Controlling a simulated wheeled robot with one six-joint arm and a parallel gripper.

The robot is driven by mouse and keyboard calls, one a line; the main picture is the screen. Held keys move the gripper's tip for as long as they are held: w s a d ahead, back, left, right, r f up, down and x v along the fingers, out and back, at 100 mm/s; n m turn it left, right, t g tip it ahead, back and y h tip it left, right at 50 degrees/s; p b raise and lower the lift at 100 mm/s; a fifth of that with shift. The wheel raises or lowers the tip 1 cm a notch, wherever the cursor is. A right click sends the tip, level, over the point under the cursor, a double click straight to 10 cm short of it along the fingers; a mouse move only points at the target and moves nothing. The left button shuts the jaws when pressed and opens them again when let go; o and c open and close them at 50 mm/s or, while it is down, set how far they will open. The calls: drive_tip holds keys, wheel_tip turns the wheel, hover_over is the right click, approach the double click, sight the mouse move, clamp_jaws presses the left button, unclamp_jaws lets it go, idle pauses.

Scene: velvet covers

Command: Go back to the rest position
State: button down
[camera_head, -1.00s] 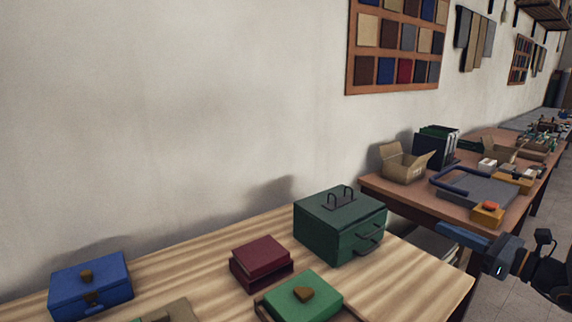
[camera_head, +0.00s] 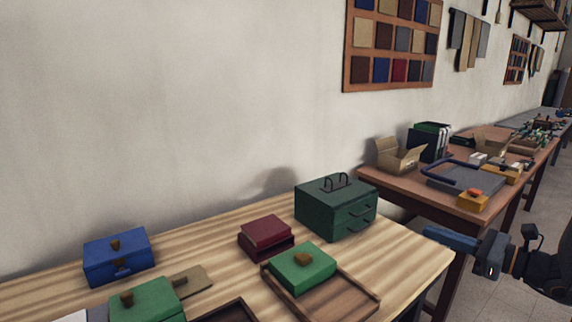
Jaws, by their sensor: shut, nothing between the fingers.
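My gripper (camera_head: 438,240) is at the right of the head view, over the right end of the striped wooden table (camera_head: 405,262). Its blue fingers are together and point left, with nothing between them. My dark arm reaches in from the right edge. The gripper is apart from every box, to the right of the dark green drawer box (camera_head: 335,212).
A green-lidded box (camera_head: 300,272) sits at a wooden tray (camera_head: 345,300). A dark red box (camera_head: 265,236), a blue box (camera_head: 118,258) and another green box (camera_head: 150,305) stand farther left. A cluttered brown bench (camera_head: 400,185) stands behind my gripper.

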drive_tip(key=s+a+f+n+g+h+b, duration=0.1)
drive_tip(key=s+a+f+n+g, duration=0.2)
drive_tip(key=s+a+n+g, duration=0.45)
drive_tip(key=s+a+f+n+g+b, duration=0.1)
drive_tip(key=s+a+f+n+g, duration=0.25)
drive_tip(key=a, duration=0.75)
drive_tip(key=s+f+n+g+h+b, duration=0.1)
drive_tip(key=s+f+n+h+b, duration=0.2)
drive_tip(key=s+n+h, duration=0.3)
drive_tip(key=f+n+h, duration=0.1)
drive_tip(key=n+h, duration=0.3)
drive_tip(key=n, duration=0.6)
drive_tip(key=shift+s+d+f+g+h, duration=0.15)
drive_tip(key=shift+s+d+g+h, duration=0.15)
drive_tip(key=shift+d+g, duration=0.1)
